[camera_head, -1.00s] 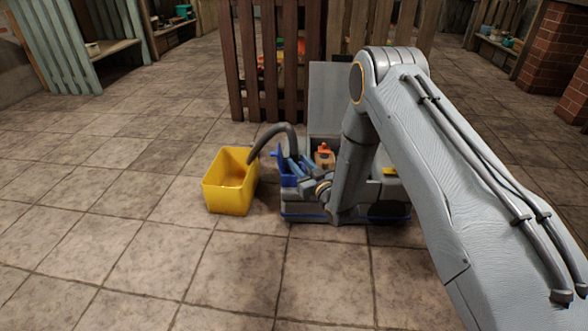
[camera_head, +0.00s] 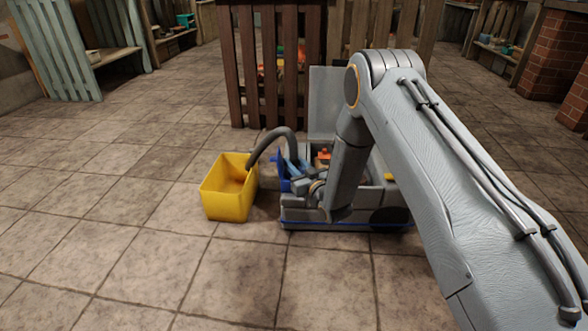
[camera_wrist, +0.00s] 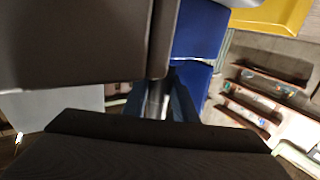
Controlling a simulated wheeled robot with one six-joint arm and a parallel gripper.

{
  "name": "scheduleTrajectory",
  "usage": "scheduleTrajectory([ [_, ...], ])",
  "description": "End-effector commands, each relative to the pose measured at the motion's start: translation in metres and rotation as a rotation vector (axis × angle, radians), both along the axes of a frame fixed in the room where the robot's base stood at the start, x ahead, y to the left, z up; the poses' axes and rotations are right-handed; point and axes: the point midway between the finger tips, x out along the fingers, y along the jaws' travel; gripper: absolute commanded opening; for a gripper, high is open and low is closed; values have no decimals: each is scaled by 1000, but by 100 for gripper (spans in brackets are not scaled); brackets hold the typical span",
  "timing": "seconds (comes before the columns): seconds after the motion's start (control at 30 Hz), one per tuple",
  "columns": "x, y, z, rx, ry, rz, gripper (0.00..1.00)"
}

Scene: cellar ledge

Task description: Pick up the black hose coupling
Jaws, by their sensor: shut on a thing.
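My gripper (camera_head: 297,172) with its blue-grey fingers is down inside the open grey box (camera_head: 300,214), beside a dark blue bin (camera_head: 283,183). In the wrist view my gripper (camera_wrist: 160,100) has its fingers shut on a small dark grey, round piece, which looks like the black hose coupling (camera_wrist: 156,94). Most of the coupling is hidden by the fingers and by the dark shapes above and below. In the head view the coupling cannot be made out. The blue bin (camera_wrist: 200,30) stands close beside the fingers in the wrist view.
A yellow bin (camera_head: 226,203) stands on the tiles left of the box. A thick grey hose (camera_head: 272,137) arches between it and the box. An orange-topped item (camera_head: 323,155) is in the box. A slatted wooden fence (camera_head: 265,70) stands behind. The floor in front is clear.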

Motion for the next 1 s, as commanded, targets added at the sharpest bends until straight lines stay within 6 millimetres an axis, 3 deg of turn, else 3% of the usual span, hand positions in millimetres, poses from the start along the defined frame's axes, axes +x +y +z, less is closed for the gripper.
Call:
scheduleTrajectory([
  [0.27, 0, 0, 17, 0, 0, 0, 3],
  [0.7, -1, 0, 92, 1, -1, 0, 2],
  [1.0, 0, 0, 100, -1, 1, 0, 2],
])
